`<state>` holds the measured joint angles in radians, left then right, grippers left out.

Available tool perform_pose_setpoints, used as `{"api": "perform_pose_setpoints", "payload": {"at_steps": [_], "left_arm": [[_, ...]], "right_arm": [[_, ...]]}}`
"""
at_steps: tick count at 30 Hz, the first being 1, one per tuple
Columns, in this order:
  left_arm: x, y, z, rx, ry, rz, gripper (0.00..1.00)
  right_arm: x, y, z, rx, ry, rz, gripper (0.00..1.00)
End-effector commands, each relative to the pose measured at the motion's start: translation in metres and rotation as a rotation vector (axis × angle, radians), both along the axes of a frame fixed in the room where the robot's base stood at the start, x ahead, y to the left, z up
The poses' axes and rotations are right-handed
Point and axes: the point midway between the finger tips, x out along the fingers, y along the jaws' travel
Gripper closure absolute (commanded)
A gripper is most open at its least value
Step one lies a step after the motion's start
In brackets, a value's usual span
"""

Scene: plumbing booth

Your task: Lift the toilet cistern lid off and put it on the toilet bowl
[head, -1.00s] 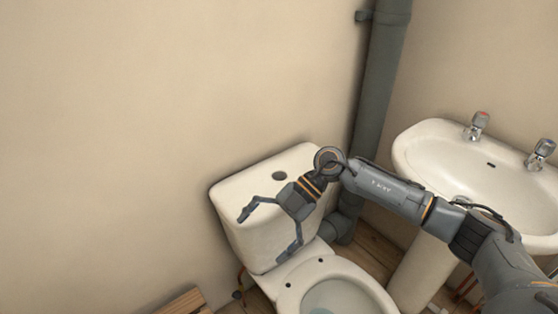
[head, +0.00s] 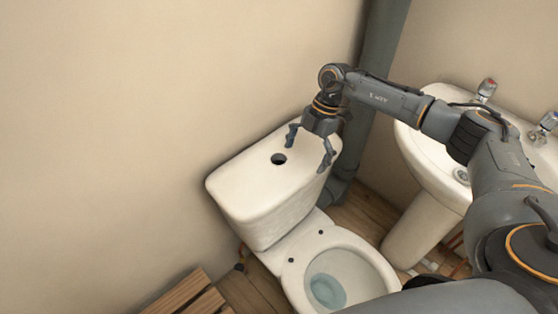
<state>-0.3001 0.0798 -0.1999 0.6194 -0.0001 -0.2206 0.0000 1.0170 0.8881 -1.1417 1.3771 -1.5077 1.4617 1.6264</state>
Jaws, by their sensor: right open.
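The white cistern lid (head: 240,182) sits on top of the cistern (head: 272,222) against the wall. A dark round opening or button shows in its top. The toilet bowl (head: 375,275) stands in front of the cistern with its top open and water inside. My right gripper (head: 307,155) is open and empty, with its fingers pointing down over the right part of the lid. I cannot tell whether its fingertips touch the lid. My left gripper is not in view.
A white washbasin (head: 418,147) with two taps stands at the right, partly behind my right arm. A grey pipe (head: 385,45) runs up the corner behind the cistern. Wooden slats (head: 185,290) lie at the lower left.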

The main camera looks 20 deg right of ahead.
Motion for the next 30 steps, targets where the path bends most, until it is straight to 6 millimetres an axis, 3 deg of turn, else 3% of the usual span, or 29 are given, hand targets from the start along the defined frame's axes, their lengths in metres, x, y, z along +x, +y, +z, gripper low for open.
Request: {"api": "perform_pose_setpoints", "payload": {"at_steps": [8, 16, 25, 26, 30], "left_arm": [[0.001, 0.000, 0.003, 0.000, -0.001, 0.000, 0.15], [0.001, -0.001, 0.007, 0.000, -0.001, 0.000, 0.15], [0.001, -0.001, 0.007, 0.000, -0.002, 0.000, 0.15], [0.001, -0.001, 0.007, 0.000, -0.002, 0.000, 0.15], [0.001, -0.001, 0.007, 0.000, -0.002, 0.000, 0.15]], "right_arm": [[-0.002, 0.010, -0.021, 0.001, 0.002, 0.002, 0.00], [-0.002, 0.027, -0.055, 0.002, 0.001, 0.000, 0.00], [-0.003, 0.029, -0.062, 0.001, -0.001, 0.001, 0.00], [-0.003, 0.029, -0.062, 0.001, -0.001, 0.001, 0.02], [-0.003, 0.029, -0.061, 0.001, -0.001, 0.001, 0.31]]}}
